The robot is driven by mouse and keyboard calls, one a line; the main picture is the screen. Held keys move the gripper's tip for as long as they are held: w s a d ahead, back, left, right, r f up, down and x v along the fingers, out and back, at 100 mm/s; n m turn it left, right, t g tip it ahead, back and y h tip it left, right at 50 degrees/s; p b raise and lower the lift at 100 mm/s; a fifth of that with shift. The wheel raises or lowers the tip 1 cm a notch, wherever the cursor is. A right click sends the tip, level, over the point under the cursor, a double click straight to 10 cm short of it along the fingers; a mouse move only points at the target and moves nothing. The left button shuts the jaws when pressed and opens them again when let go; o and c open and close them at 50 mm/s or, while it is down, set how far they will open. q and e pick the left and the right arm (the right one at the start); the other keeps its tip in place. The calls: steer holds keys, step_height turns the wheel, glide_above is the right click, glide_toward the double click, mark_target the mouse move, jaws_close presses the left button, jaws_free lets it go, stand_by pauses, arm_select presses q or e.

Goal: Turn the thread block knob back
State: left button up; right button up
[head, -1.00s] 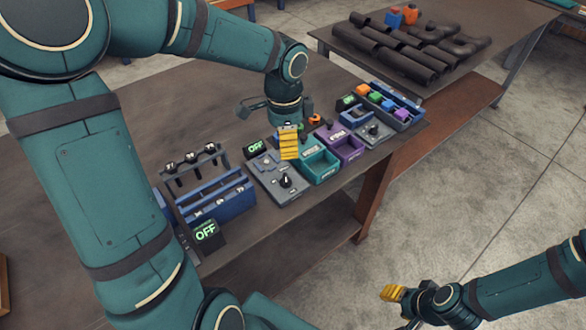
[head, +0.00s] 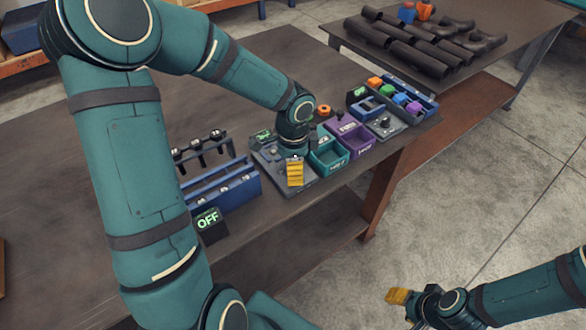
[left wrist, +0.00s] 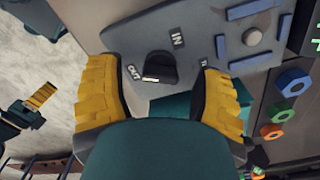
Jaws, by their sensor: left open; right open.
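The thread block (head: 302,190) is a grey plate on the table, mostly hidden under my left arm in the head view. Its black knob (left wrist: 158,66) shows in the left wrist view, with a white mark on its lower edge, near labels reading IN and OUT. My left gripper (head: 294,173) is over the plate, its yellow fingers open on either side of the knob, with gaps visible on both sides. My right gripper (head: 397,296) is open and empty, off the table's front edge at lower right.
A blue rack (head: 220,190) and a display reading OFF (head: 208,219) stand left of the plate. Dark pipes (head: 410,50) lie on the back table.

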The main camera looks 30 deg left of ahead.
arm_select(q)
steer(key=shift+f, duration=0.15)
jaws_close()
steer(key=shift+n, duration=0.3)
steer(key=shift+n+b, duration=0.75)
steer(key=shift+n, duration=0.45)
steer(key=shift+n+b, duration=0.5)
steer(key=shift+n, duration=0.9)
